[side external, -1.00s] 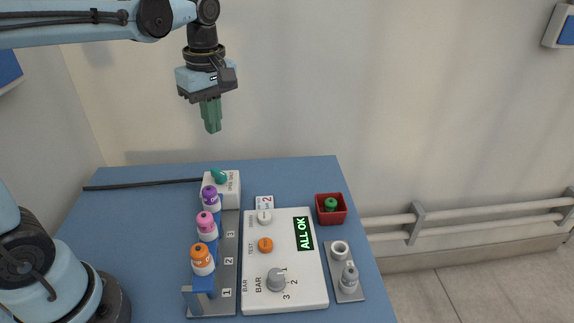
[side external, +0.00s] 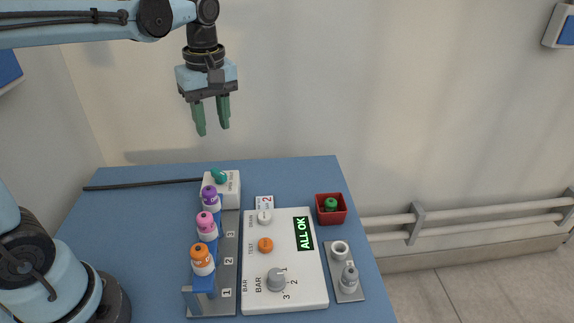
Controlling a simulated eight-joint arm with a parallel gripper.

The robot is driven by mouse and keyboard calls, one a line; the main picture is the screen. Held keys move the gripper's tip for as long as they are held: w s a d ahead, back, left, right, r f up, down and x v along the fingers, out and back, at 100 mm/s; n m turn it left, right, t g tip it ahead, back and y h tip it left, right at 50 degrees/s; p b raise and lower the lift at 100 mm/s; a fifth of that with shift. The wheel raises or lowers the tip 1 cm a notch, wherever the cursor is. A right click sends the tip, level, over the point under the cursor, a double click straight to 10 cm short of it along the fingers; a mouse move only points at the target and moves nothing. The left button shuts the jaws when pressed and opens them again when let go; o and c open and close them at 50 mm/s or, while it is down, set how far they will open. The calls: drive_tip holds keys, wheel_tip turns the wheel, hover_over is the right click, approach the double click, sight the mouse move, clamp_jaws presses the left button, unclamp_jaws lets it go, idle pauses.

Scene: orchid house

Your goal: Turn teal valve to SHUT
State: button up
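The teal valve (side external: 218,176) is a small handle on top of a white box (side external: 229,190) at the back of the blue table. Lettering is printed on the box's top, but it is too small to read surely, so I cannot tell the valve's setting. My gripper (side external: 213,130) hangs in the air above the valve, pointing down. Its two green fingers are apart with nothing between them.
A black hose (side external: 140,185) runs left from the box. In front stands a rack (side external: 227,270) with purple, pink and orange-topped bottles. Right of it are a white control panel (side external: 313,290) reading "ALL OK", a red bin (side external: 322,215) and a grey holder (side external: 333,262).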

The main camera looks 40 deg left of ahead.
sight(218, 171)
drive_tip(key=f+m, duration=0.4)
drive_tip(key=m, duration=0.7)
drive_tip(key=f+m, duration=0.4)
drive_tip(key=m, duration=0.7)
drive_tip(key=a+f+m, duration=0.1)
drive_tip(key=f+m, duration=0.3)
drive_tip(key=m, duration=0.6)
drive_tip(key=shift+m+h, duration=0.4)
drive_tip(key=shift+c, duration=0.3)
drive_tip(key=shift+r, duration=0.1)
clamp_jaws()
